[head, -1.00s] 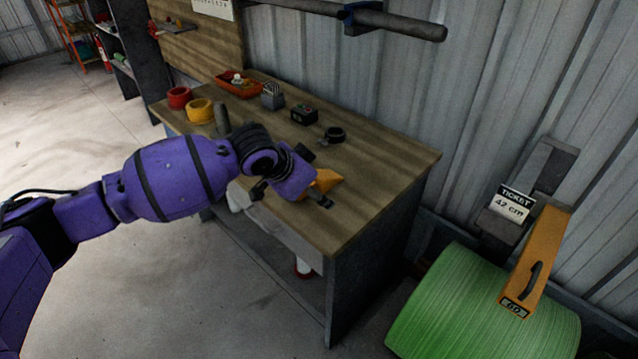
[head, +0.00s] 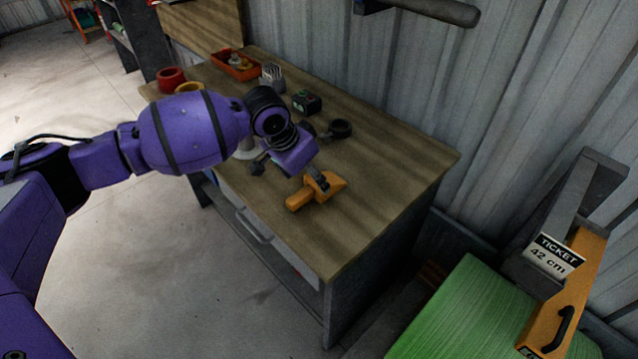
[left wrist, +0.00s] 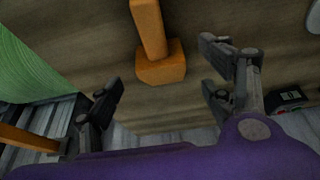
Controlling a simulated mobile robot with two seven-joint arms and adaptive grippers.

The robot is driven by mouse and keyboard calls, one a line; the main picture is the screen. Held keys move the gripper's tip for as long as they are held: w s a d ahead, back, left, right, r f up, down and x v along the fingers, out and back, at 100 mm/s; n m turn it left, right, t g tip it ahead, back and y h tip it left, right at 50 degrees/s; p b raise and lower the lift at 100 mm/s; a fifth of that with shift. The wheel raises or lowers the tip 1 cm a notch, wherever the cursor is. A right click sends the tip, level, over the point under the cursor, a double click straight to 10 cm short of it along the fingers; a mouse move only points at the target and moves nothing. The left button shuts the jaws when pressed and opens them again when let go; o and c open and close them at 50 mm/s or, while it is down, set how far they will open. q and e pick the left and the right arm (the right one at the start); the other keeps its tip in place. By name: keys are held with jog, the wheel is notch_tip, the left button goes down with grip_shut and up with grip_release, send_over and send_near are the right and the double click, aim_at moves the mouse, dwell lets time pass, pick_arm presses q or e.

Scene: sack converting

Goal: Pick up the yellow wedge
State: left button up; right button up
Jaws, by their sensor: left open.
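The yellow wedge (head: 302,199) lies on the wooden workbench (head: 375,190), near its front edge. It is an orange-yellow block with a narrower handle-like part. My left gripper (head: 290,172) is open and empty, just behind and above the wedge; one dark finger covers a small part of it in the head view. In the left wrist view the wedge's wide end (left wrist: 160,66) shows between and beyond the open fingers of the left gripper (left wrist: 165,70), apart from both. Its narrow part runs out of the top edge. My right gripper is not in view.
A black ring-shaped thing (head: 340,128), a dark box (head: 307,101), a grey holder (head: 272,75) and a red tray (head: 236,66) stand toward the bench's back. A green roll (head: 470,315) with an orange arm (head: 560,310) is at right. The bench's right end is clear.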

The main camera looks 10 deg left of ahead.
aim_at(315, 184)
pick_arm(q)
jog(key=shift+d+f, duration=0.2)
jog(key=shift+f, duration=0.3)
jog(key=x, duration=0.4)
jog(key=shift+w+a+r, duration=0.1)
jog(key=shift+w, duration=0.2)
jog(key=shift+c, duration=0.3)
jog(key=c, duration=1.4)
jog(key=shift+o, duration=0.2)
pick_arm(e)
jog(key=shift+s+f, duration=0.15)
